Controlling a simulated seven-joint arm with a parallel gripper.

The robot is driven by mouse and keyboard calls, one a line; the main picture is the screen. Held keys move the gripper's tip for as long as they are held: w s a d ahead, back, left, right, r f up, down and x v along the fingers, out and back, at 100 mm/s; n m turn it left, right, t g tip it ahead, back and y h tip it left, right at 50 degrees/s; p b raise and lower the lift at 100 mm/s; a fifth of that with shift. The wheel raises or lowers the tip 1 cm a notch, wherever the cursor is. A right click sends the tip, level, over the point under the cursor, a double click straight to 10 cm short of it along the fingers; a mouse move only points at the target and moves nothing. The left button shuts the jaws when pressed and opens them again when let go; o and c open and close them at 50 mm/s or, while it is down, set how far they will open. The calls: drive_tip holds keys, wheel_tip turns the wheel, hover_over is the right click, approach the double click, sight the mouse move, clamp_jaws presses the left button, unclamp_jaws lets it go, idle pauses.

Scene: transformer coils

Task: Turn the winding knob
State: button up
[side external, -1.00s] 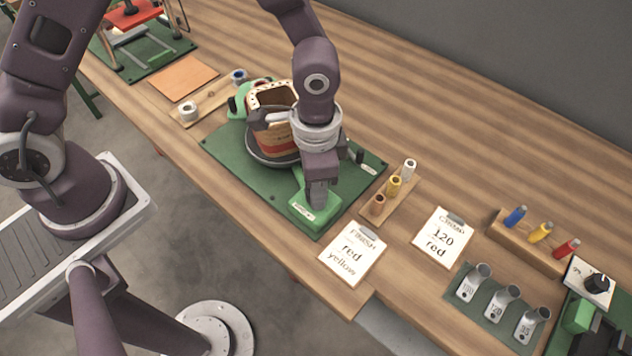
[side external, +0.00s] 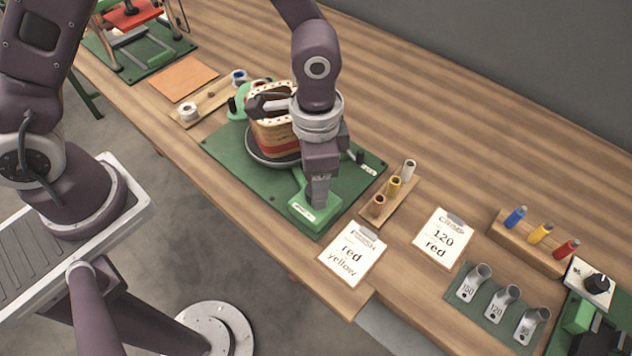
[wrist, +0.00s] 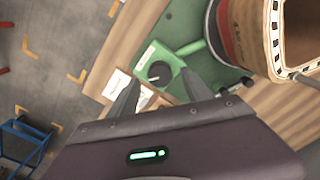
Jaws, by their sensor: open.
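The winding knob (wrist: 158,72) is a dark round knob with a pale mark, on top of a green box (wrist: 146,58) at the corner of the winder. In the side external view the green box (side external: 303,215) shows at the front of the green base plate, and my gripper hides the knob. My gripper (side external: 319,204) points down over the box. In the wrist view its two fingers (wrist: 160,80) are apart, one on each side of the knob. I cannot tell whether they touch it. The wound coil (side external: 274,135) stands on a dark round plate behind.
A wooden rack with several spools (side external: 393,188) stands close to the right of the box. A finish card (side external: 353,252) and a crimp card (side external: 443,238) lie on the table. Farther right are a terminal rack (side external: 535,245), metal tubes (side external: 503,300) and another knob (side external: 597,284).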

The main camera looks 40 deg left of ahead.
wheel_tip(320, 180, up, 5)
drive_tip(key=shift+f, duration=0.1)
drive_tip(key=s+a+r+n+t, duration=0.2)
drive_tip(key=a+r+n, duration=0.1)
drive_tip(key=a+r, duration=0.65)
drive_tip(key=s+a+r+n+t, duration=0.3)
drive_tip(key=s+a+r+n, duration=0.2)
drive_tip(key=s+r, duration=0.3)
drive_tip(key=s+a, duration=0.1)
drive_tip(key=s, duration=0.3)
drive_tip(key=shift+a+r+t, duration=0.2)
drive_tip(key=shift+t, duration=0.1)
